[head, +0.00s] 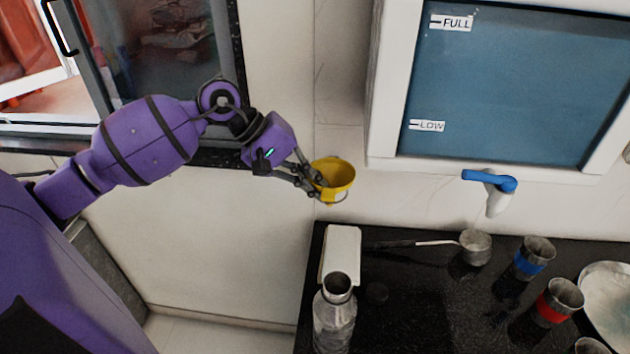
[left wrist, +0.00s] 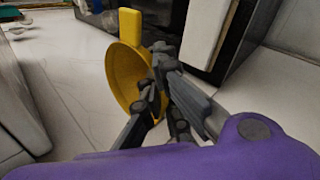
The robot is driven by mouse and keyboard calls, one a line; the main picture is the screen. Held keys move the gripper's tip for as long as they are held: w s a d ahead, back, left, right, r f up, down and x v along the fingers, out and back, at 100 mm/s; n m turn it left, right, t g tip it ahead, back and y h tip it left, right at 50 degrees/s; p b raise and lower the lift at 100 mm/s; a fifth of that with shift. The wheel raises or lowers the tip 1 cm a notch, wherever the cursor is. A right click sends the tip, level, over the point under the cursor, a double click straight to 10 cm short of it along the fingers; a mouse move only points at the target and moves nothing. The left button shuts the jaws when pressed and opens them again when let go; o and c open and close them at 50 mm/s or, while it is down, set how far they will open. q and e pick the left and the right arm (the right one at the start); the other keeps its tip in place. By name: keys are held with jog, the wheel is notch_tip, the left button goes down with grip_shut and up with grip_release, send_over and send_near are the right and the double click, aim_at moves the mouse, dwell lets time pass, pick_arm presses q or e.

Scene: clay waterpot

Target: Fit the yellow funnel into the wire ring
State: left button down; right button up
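A thin grey curve, likely the wire ring (head: 341,199), shows just under the bowl in the head view. I cannot tell whether the spout is inside it. My right gripper is out of view.
The dark counter (head: 410,310) holds a steel bottle (head: 335,322), a white block (head: 341,252), a ladle (head: 475,247), a blue-banded cup (head: 533,259) and a red-banded cup (head: 557,303). The tank's blue tap (head: 489,181) juts out at the right.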

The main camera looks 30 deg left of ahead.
pick_arm(q)
jog(key=c, duration=2)
grip_release()
jog(key=shift+s+f, duration=0.2)
jog(key=shift+f, duration=0.3)
jog(key=shift+o, duration=0.7)
jog(key=shift+w, duration=0.2)
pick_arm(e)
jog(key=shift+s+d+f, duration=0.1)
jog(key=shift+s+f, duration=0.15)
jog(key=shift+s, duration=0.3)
pick_arm(q)
jog(key=shift+r, duration=0.15)
jog(key=shift+a+r, duration=0.1)
jog(key=shift+r, duration=0.05)
jog(key=v, duration=1.1)
jog(key=shift+s+a+r, duration=0.2)
jog(key=shift+r, duration=0.05)
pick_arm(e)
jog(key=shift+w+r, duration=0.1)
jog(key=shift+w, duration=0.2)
